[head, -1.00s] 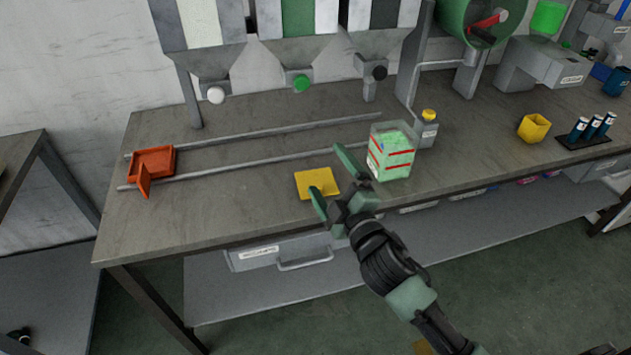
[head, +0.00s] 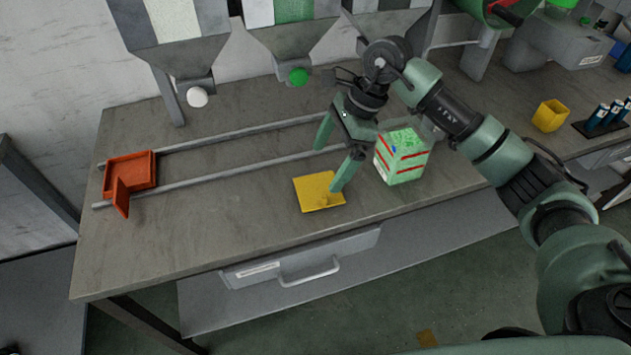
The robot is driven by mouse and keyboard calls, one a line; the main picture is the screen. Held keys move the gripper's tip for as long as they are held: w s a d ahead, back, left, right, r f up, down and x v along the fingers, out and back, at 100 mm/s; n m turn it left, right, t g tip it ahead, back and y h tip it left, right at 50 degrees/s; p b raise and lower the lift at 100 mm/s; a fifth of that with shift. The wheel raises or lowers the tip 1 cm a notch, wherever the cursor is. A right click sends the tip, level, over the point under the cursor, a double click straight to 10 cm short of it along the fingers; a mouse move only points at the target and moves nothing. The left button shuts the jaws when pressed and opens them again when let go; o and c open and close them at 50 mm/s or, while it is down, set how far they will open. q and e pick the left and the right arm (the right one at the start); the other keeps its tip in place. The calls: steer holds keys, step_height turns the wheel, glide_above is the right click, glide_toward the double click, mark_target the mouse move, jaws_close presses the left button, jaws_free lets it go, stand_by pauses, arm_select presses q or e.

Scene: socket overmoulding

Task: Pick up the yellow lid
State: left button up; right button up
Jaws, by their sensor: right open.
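The yellow lid (head: 312,194) lies flat on the grey workbench, near its front edge, with a small raised knob near its front right. My right gripper (head: 330,168) comes in from the right, above the bench, with its green fingers spread apart and pointing down. One fingertip shows over the right edge of the lid, and the other is further back, behind the lid. I cannot tell whether the near fingertip touches the lid. Nothing is between the fingers. My left gripper is not in view.
A clear box with green contents and red stripes (head: 403,160) stands right of the lid, close to my right gripper. Two rails (head: 230,165) run behind the lid to an orange tray (head: 130,172). A yellow cup (head: 549,116) stands far right. The bench left of the lid is clear.

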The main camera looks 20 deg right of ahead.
mark_target(315, 190)
steer(key=shift+d+f, duration=0.15)
steer(key=shift+f, duration=0.15)
steer(key=p+x, duration=0.1)
steer(key=x, duration=0.6)
steer(key=shift+p, duration=0.35)
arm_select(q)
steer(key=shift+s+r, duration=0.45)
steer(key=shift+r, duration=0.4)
arm_select(e)
steer(key=shift+c, duration=0.3)
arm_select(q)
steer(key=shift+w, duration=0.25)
arm_select(e)
steer(key=c, duration=1.1)
